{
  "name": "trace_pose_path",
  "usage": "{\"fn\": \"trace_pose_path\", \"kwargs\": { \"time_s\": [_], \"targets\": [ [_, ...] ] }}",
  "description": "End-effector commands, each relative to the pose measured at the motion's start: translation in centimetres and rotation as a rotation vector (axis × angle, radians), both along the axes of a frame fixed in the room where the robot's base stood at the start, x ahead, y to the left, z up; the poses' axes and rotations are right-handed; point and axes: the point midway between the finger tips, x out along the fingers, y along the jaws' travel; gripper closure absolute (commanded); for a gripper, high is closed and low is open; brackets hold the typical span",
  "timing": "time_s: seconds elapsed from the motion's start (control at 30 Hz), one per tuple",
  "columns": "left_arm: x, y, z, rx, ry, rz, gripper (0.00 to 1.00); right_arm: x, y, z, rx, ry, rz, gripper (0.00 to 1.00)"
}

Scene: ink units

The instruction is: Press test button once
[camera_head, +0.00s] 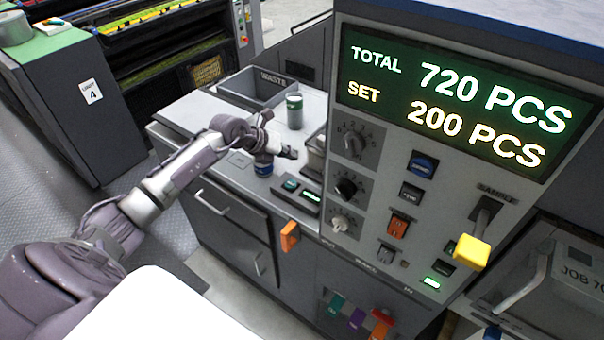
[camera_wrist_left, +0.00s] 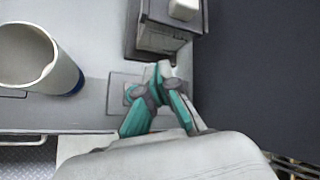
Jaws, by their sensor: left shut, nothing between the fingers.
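My left gripper (camera_head: 288,153) is shut and empty, low over the grey counter (camera_head: 190,108), beside the control panel. In the left wrist view its teal-padded fingers (camera_wrist_left: 160,88) come together over a small square plate (camera_wrist_left: 118,82). A greenish round part shows on that plate, partly hidden by the fingers; I cannot tell whether they touch it. In the head view a dark pad with a green button (camera_head: 291,184) lies on the counter just below and in front of the gripper. No test label is readable, so I cannot tell which button is the test button. My right gripper is out of view.
A blue-based can (camera_head: 263,169) stands under my left wrist, and a green-topped can (camera_head: 294,112) farther back near the waste bin (camera_head: 252,90). The panel (camera_head: 375,205) with knobs, buttons and a yellow-handled sample lever (camera_head: 472,250) rises at the right. Its display reads TOTAL 720, SET 200.

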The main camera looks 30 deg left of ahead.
Motion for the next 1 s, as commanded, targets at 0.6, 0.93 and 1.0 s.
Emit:
{"fn": "trace_pose_path", "kwargs": {
  "time_s": [0.6, 0.93, 1.0],
  "targets": [
    [0.0, 0.3, -0.5, 0.019, 0.000, -0.001, 1.00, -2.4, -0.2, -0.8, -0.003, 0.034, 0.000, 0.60],
    [0.0, 0.3, -4.6, 0.019, 0.000, -0.001, 1.00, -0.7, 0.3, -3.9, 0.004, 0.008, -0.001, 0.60],
    [0.0, 0.3, -5.7, 0.019, 0.000, 0.001, 1.00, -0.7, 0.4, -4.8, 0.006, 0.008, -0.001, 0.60]
  ]
}}
